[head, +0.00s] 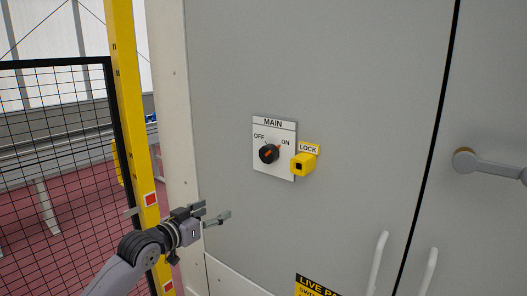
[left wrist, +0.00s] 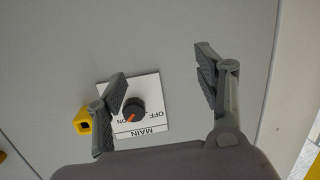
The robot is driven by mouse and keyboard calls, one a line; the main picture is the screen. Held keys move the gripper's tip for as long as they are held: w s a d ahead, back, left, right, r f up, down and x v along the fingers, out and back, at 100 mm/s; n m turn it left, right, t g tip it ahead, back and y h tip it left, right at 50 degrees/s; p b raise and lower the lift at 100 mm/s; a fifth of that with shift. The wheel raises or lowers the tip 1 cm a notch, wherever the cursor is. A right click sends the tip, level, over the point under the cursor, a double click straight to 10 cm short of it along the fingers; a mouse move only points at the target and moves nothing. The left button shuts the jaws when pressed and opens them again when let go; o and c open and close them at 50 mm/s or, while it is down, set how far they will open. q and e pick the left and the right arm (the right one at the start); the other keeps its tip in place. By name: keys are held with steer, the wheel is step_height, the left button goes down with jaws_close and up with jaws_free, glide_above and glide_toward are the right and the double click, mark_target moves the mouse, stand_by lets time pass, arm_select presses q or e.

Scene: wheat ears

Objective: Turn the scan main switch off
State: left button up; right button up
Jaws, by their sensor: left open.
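The main switch is a round black knob (head: 268,154) with an orange pointer mark, on a white plate (head: 287,188) marked MAIN, OFF and ON. The pointer is turned toward ON on the right. My left gripper (head: 214,211) is open and empty, below and left of the plate, apart from the knob. In the left wrist view the plate appears upside down, and the knob (left wrist: 134,110) lies beside the left-hand finger of the open gripper (left wrist: 162,75). That finger covers part of the plate. My right gripper is not in view.
A yellow lock block (head: 303,164) sits at the plate's right edge, under a LOCK label. The grey cabinet panel (head: 350,80) is otherwise flat around the switch. A yellow post (head: 128,90) and black mesh fence (head: 60,150) stand at left. Door handles (head: 378,262) stick out at right.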

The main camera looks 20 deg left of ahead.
arm_select(q)
steer(key=s+d+r+m+t+h, duration=0.1)
steer(key=s+d+r, duration=0.2)
steer(key=r, duration=0.4)
steer(key=s+d+r+m+h, duration=0.2)
steer(key=r, duration=0.5)
steer(key=p, duration=0.3)
glide_toward(266, 154)
steer(key=p+x, duration=0.2)
steer(key=x, duration=0.5)
steer(key=shift+w, duration=0.35)
steer(key=shift+w+d+p, duration=0.25)
steer(key=shift+w+p, duration=0.05)
steer(key=shift+w, duration=0.2)
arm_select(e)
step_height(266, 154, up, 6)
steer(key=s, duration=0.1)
arm_select(q)
steer(key=shift+c, duration=0.3)
steer(key=c, duration=1.1)
